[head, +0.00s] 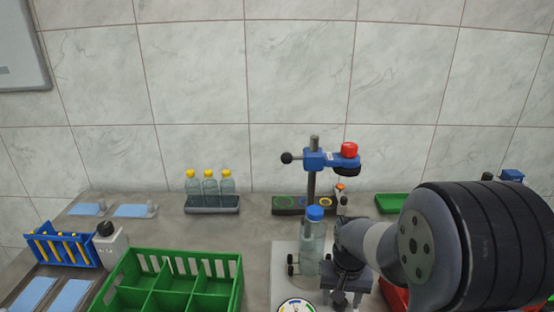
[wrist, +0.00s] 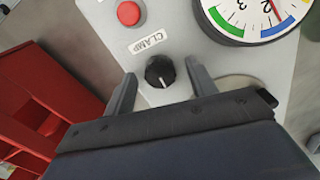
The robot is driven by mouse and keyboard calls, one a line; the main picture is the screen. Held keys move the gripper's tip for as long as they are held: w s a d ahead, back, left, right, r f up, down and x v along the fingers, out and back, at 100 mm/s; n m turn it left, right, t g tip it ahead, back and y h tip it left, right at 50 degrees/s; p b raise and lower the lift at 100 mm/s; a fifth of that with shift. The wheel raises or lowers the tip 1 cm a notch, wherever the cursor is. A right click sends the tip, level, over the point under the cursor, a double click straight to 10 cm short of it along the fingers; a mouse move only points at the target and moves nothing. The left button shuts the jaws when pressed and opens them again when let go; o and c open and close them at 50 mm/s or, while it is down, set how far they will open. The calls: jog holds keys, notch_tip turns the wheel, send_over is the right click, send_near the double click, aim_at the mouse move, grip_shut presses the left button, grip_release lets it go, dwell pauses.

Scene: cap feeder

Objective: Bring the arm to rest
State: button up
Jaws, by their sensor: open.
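My gripper (wrist: 163,92) is open in the wrist view, with its two grey fingers apart and a black knob (wrist: 160,71) labelled CLAMP showing between them. I cannot tell whether the fingers touch the knob. In the head view my gripper (head: 338,298) is low at the right of the bottle, partly hidden by my own wrist. My arm reaches in from the right side of the head view.
A blue-capped bottle (head: 313,245) stands upright on the pale station plate, close to my gripper. A post with a blue arm (head: 318,158) rises behind it. A dial gauge (wrist: 245,15) and red button (wrist: 129,13) are near the knob. A green crate (head: 235,283) stands left, a red bin (wrist: 40,95) beside the plate.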

jog(key=m+b, duration=0.1)
jog(key=m, duration=0.4)
jog(key=shift+m, duration=0.4)
jog(key=m+b, duration=0.1)
jog(key=m, duration=0.4)
jog(key=shift+r+m, duration=0.4)
jog(key=shift+r, duration=1.5)
jog(key=shift+p, duration=0.3)
